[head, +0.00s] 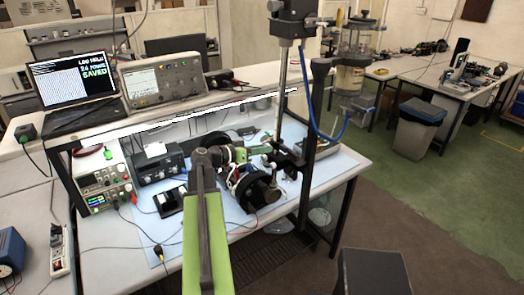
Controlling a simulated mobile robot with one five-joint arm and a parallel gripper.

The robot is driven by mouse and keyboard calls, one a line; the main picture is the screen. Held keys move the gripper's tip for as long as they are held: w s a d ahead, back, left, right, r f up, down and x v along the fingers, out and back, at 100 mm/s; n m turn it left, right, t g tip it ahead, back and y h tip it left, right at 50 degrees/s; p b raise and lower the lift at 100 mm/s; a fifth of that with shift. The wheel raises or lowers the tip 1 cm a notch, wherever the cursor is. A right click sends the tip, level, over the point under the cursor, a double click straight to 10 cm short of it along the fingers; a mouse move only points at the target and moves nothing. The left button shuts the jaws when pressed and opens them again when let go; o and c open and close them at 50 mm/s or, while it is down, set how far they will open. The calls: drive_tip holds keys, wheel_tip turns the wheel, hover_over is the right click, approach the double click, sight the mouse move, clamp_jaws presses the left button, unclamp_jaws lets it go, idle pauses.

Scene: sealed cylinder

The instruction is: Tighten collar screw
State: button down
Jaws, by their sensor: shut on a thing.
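My green and dark arm reaches up from the bottom of the head view and bends right over the bench. My gripper (262,153) is shut at the left side of the dark collar clamp (287,158) on the upright steel rod (282,90). It appears to be closed on the small collar screw there. The screw is mostly hidden by the jaws and too small to show its seating. A glass cylinder (353,60) with metal end caps stands on the dark stand to the right of the rod.
A black wheel-like part (262,192) with wires sits just below the gripper. Power supplies (103,183) stand left on the bench (160,240). A laptop (78,85) and an oscilloscope (162,80) are on the shelf. A blue hose (318,125) loops beside the stand.

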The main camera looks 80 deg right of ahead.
drive_tip(key=shift+f+m, duration=0.1)
drive_tip(key=shift+m, duration=0.4)
idle(0.3)
drive_tip(key=c, duration=1.2)
unclamp_jaws()
drive_tip(key=shift+o, duration=0.2)
drive_tip(key=shift+w, duration=0.15)
drive_tip(key=p+v, duration=0.3)
drive_tip(key=v, duration=1.4)
drive_tip(key=shift+a, duration=0.25)
